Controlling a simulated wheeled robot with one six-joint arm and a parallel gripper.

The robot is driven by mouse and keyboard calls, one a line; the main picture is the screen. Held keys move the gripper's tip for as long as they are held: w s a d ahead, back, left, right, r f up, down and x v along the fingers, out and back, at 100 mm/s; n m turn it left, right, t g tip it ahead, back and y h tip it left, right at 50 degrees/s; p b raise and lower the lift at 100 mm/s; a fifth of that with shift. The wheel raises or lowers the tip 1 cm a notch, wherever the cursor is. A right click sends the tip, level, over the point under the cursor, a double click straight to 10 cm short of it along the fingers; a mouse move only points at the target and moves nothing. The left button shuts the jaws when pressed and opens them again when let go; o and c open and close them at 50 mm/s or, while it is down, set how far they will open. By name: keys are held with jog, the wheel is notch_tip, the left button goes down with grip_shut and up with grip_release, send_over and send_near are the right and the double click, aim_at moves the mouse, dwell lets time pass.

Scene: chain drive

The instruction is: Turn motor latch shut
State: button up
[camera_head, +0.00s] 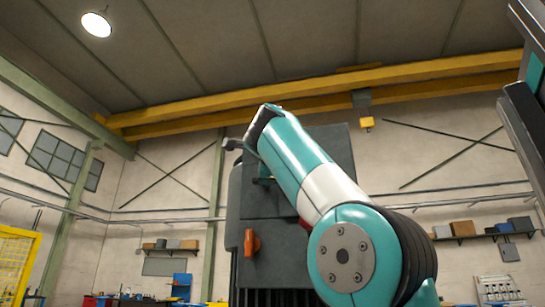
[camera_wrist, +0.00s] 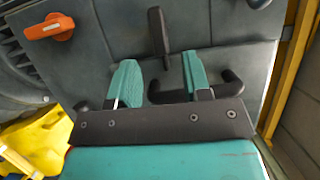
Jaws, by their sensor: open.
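In the wrist view my gripper (camera_wrist: 158,66) has two teal fingers, apart, with nothing held between them. A dark upright lever (camera_wrist: 157,33) stands on the grey panel just beyond the fingertips, in line with the gap. I cannot tell for certain that it is the motor latch. A black bent handle (camera_wrist: 232,86) shows behind and beside the right finger, partly hidden by the gripper. An orange handle (camera_wrist: 50,27) is on the panel at upper left, clear of the fingers; it also shows in the head view (camera_head: 252,243).
The dark grey cabinet (camera_head: 277,238) stands behind my arm in the head view. A yellow frame (camera_wrist: 291,68) runs along the panel's right side in the wrist view, and yellow parts (camera_wrist: 42,142) lie at lower left. Wall shelves (camera_head: 475,234) are far behind.

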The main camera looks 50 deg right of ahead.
jog(key=p+v, duration=0.1)
jog(key=v, duration=0.9)
jog(key=shift+s+p, duration=0.15)
jog(key=shift+p, duration=0.2)
jog(key=shift+a, duration=0.1)
jog(key=w+a+f+n+t+y, duration=0.4)
jog(key=w+a+f+n+y, duration=0.35)
jog(key=w+a+n, duration=0.55)
jog(key=w+a+f+n+g+y, duration=0.1)
jog(key=a+f+n+g+y, duration=0.25)
jog(key=f, duration=0.55)
jog(key=w+a+f+n+g+y, duration=0.1)
jog(key=w+a+f+n+y, duration=0.1)
jog(key=a+f+n, duration=0.45)
jog(key=s+a+f+n+g+y, duration=0.1)
jog(key=s+a+f+n+g, duration=0.2)
jog(key=f, duration=0.7)
jog(key=s+f+n+g+y, duration=0.25)
jog(key=s+f+n, duration=0.2)
jog(key=f, duration=0.55)
jog(key=s+a+f+n+g, duration=0.2)
jog(key=s+f+g, duration=0.4)
jog(key=s+f, duration=0.6)
jog(key=s+n, duration=0.1)
jog(key=s, duration=0.2)
jog(key=shift+s+a+n+g, duration=0.3)
jog(key=shift+a+n+g, duration=0.05)
jog(key=shift+a+g, duration=0.05)
